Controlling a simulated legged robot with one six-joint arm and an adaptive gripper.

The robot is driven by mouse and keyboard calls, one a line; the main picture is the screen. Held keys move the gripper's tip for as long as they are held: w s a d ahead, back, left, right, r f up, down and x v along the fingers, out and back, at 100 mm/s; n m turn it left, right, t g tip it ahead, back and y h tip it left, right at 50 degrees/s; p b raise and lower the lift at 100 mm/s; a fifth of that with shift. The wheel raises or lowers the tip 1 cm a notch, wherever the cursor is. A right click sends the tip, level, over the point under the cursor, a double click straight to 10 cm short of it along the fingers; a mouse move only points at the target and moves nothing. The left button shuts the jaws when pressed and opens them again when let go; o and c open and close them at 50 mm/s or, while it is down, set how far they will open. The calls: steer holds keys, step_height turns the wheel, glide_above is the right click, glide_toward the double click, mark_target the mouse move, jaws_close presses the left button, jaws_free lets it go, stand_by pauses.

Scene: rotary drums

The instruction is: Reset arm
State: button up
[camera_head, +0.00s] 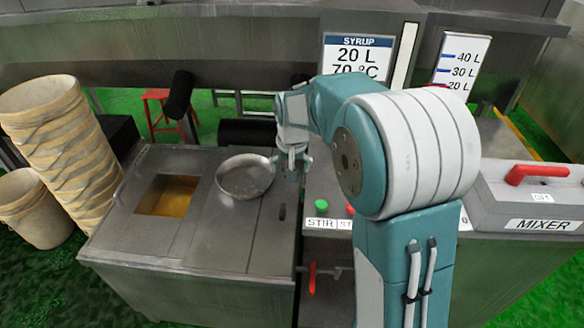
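My arm rises from the lower right and bends away over the steel counter. My gripper (294,165) hangs at its far end, just right of a round steel pan (245,176). The gripper is small here, and I cannot tell whether its fingers are open or shut. No held object can be made out. The arm's large joint hides part of the panel and counter behind it.
A counter (165,262) has a square opening with amber liquid (168,196). Stacked buckets (62,140) stand left. A green button (321,204), a red valve handle (312,278) and a mixer lid with a red handle (537,174) are on the right. A red stool (157,96) stands behind.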

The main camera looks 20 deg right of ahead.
steer(key=shift+s+r, duration=0.45)
steer(key=s+r+n+t, duration=0.1)
steer(key=s+r+t, duration=0.1)
steer(key=s+r, duration=0.85)
steer(key=s+n+t, duration=0.1)
steer(key=s, duration=1.5)
steer(key=shift+s+f+t, duration=0.4)
steer(key=shift+f, duration=0.05)
steer(key=shift+d, duration=0.1)
